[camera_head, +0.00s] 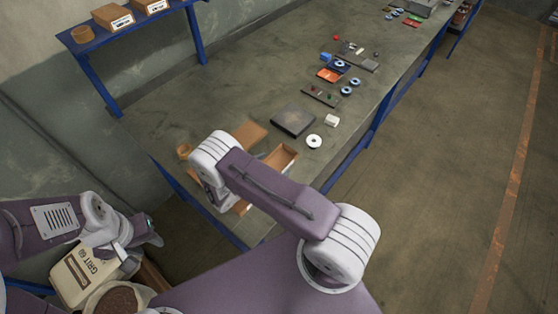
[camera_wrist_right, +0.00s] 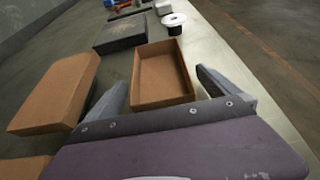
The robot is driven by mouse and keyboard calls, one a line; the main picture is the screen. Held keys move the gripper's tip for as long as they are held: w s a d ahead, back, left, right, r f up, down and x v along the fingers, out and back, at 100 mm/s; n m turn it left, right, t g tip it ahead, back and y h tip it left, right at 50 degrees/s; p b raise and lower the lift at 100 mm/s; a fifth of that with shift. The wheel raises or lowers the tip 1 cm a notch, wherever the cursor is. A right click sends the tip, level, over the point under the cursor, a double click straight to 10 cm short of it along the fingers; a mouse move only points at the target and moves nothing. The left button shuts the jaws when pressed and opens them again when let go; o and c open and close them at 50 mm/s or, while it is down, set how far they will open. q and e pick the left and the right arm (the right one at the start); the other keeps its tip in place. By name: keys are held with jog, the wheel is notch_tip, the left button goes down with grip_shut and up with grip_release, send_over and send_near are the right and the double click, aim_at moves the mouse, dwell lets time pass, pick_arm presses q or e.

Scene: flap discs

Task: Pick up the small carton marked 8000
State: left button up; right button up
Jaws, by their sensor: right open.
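No marking 8000 is legible in either view. In the right wrist view an open-topped brown carton (camera_wrist_right: 162,75) lies ahead, between the fingers in the picture. A closed-looking brown carton (camera_wrist_right: 58,85) lies left of it, and part of another brown carton (camera_wrist_right: 20,168) shows at the lower left. My right gripper (camera_wrist_right: 162,79) is open and empty; in the head view my arm mostly hides it. My left gripper (camera_head: 150,236) is at the lower left of the head view, beside a cream carton marked GRIT 60 (camera_head: 75,278); whether it touches that carton is unclear.
On the bench (camera_head: 235,95) are a dark block (camera_head: 293,121), a white disc (camera_head: 314,141), a small white box (camera_head: 332,120) and several coloured parts farther back. A shelf (camera_head: 140,24) at the upper left bears labelled boxes (camera_head: 113,16). The bench's left-middle is clear.

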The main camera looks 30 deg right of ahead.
aim_at(271, 160)
jog(key=c, duration=1.4)
jog(key=shift+c, duration=0.2)
notch_tip(271, 160, up, 4)
jog(key=shift+r+b, duration=0.1)
jog(key=shift+b, duration=0.35)
jog(key=w+d+r+b, duration=0.2)
jog(key=d+r, duration=0.5)
jog(key=d, duration=0.4)
jog(key=shift+w, duration=0.5)
